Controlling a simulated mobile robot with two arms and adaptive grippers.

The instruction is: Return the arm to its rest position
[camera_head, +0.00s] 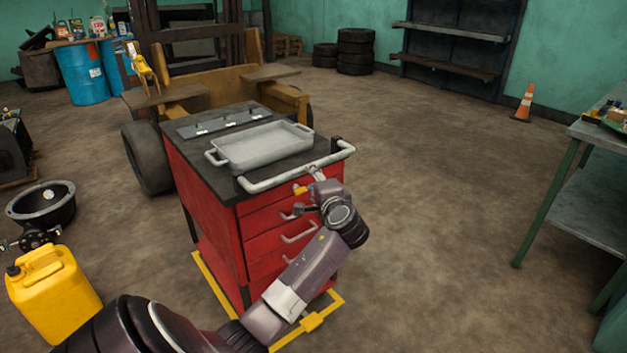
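My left arm comes in from the bottom left and reaches to the front of a red tool cart (212,200). My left gripper (314,174) is at the cart's light grey push handle (270,183), near its right part. The fingers are small and partly hidden by the wrist. I cannot tell whether they are open or closed around the bar. The drawers below are shut, and my arm covers part of them. A grey metal tray (262,147) with side handles sits on the cart's dark top. My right gripper is not in view.
A yellow jerrycan (55,295) and a black round rim (42,204) are at the left. The stripped forklift (205,85) stands behind the cart. A workbench (590,185) is at the right edge, with an orange cone (524,104) behind it. The floor between cart and workbench is clear.

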